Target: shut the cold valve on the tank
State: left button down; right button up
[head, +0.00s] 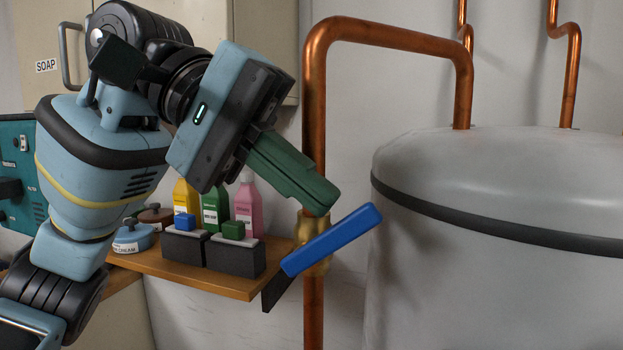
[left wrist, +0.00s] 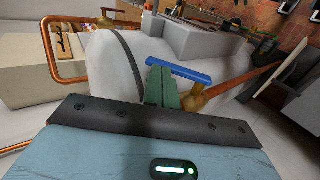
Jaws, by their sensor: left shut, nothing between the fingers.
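The cold valve's blue lever handle (head: 332,239) sits on a brass valve body (head: 312,262) in the vertical copper pipe left of the tank (head: 480,270). The handle is tilted across the pipe, its right end higher. My left gripper (head: 325,203), with green fingers, is shut and empty. Its fingertips are just above the handle in the head view; I cannot tell whether they touch it. In the left wrist view the blue handle (left wrist: 180,70) lies just beyond the fingertips (left wrist: 158,72), with the brass body (left wrist: 192,101) to the right. My right gripper is not in view.
A wooden shelf (head: 190,272) left of the pipe holds bottles, dark boxes and lidded pots. A copper pipe (head: 395,40) arches over to the tank top. A cabinet (head: 262,35) hangs behind my left arm. The space in front of the valve looks clear.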

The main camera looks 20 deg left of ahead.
pick_arm(q)
jog(key=shift+a, duration=0.15)
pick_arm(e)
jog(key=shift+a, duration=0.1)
